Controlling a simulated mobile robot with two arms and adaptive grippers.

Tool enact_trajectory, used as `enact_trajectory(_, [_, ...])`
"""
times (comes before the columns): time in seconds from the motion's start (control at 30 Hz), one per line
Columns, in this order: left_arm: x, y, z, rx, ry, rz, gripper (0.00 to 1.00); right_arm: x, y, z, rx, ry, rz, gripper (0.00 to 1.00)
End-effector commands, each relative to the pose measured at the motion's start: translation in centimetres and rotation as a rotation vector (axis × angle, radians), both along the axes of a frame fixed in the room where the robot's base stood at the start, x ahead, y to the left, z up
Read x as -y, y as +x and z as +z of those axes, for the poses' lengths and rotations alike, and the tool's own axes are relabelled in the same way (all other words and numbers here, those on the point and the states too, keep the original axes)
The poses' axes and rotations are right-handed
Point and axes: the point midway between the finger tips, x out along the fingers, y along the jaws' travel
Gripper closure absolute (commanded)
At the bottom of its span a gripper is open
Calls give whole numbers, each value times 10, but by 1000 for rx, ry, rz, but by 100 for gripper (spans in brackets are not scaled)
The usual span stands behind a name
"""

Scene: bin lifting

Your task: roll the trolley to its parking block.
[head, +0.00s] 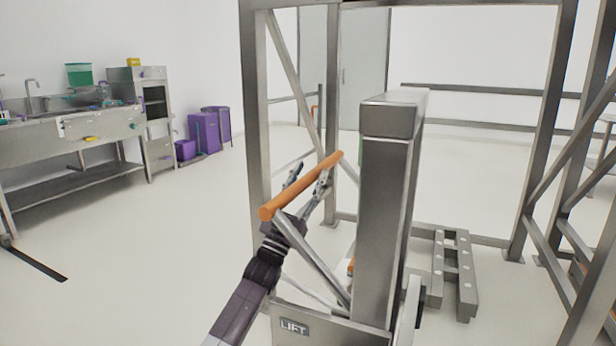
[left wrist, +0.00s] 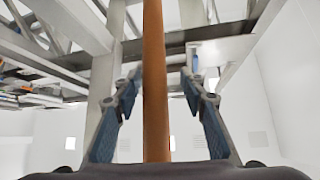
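The trolley is a grey steel lift with a tall column (head: 384,200), a base with a LIFT label (head: 294,327) and an orange handle bar (head: 290,192) on its left. My left gripper (head: 311,176) is at the handle bar, one finger on each side of it. In the left wrist view the orange bar (left wrist: 154,110) runs between my two blue-padded fingers (left wrist: 158,82), with a gap on both sides. The gripper is open. My right gripper is out of view. I cannot clearly identify the parking block.
A steel frame (head: 258,110) stands around the trolley, with its rack (head: 585,130) at the right. A low grey slatted piece with studs (head: 466,275) lies right of the column. A sink bench (head: 75,138) and purple bins (head: 205,134) stand at the left. The left floor is mostly clear.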

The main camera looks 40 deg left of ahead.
Motion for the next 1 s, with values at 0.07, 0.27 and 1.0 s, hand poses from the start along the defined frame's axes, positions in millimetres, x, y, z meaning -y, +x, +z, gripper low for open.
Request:
enact_trajectory(0.07, [0,-3,-5,-2,0,0,61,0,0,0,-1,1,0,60])
enact_trajectory(0.27, [1,-25,-27,-5,0,1,61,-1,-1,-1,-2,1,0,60])
enact_trajectory(1.0, [1,-87,-83,0,-1,4,61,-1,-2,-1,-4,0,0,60])
